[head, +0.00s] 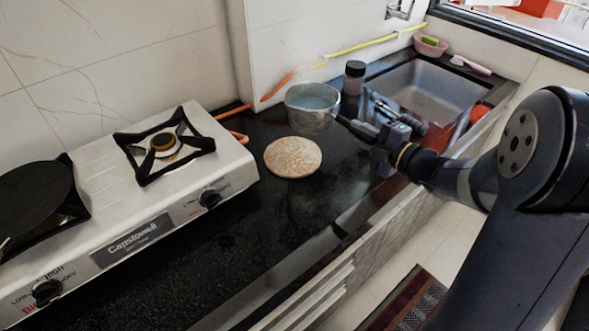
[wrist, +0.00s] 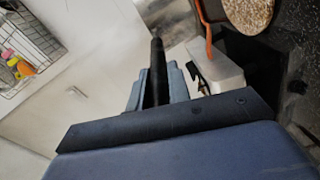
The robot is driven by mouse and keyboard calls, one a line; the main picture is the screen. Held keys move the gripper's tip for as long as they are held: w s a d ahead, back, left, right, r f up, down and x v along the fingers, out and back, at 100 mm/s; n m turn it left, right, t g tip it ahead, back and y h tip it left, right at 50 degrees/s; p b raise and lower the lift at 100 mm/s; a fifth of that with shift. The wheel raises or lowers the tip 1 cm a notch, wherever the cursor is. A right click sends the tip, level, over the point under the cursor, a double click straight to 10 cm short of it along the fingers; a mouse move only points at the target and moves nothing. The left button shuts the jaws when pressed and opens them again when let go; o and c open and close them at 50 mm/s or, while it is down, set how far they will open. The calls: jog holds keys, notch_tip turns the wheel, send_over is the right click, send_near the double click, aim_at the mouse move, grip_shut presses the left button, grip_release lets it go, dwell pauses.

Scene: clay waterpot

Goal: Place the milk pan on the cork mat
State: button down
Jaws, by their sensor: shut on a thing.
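The milk pan (head: 312,107) is a small grey metal pan, upright, just behind and slightly right of the cork mat in the head view. Its dark handle (head: 357,128) points right, toward my gripper (head: 378,137). My gripper is shut on this handle. In the wrist view a dark bar, seemingly the handle (wrist: 158,72), stands between the jaws. The cork mat (head: 293,157) is a round tan disc lying bare on the black counter. A speckled tan disc, likely the mat (wrist: 248,12), shows at the wrist view's top right. I cannot tell whether the pan touches the counter.
A white gas stove (head: 150,195) with a black pan (head: 38,200) stands left of the mat. A dark-lidded jar (head: 354,78) stands behind the handle, near the sink (head: 432,92). An orange hose (head: 238,111) runs behind the stove. The counter in front of the mat is clear.

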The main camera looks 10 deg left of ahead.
notch_tip(320, 180, down, 11)
jog(key=a+n+g+y+b, duration=0.1)
jog(key=a+g+b, duration=0.1)
jog(key=b, duration=0.2)
jog(key=shift+s+a+n, duration=0.4)
jog(key=shift+s, duration=0.05)
jog(key=shift+f, duration=0.1)
jog(key=shift+f, duration=0.15)
jog(key=c, duration=1.3)
grip_release()
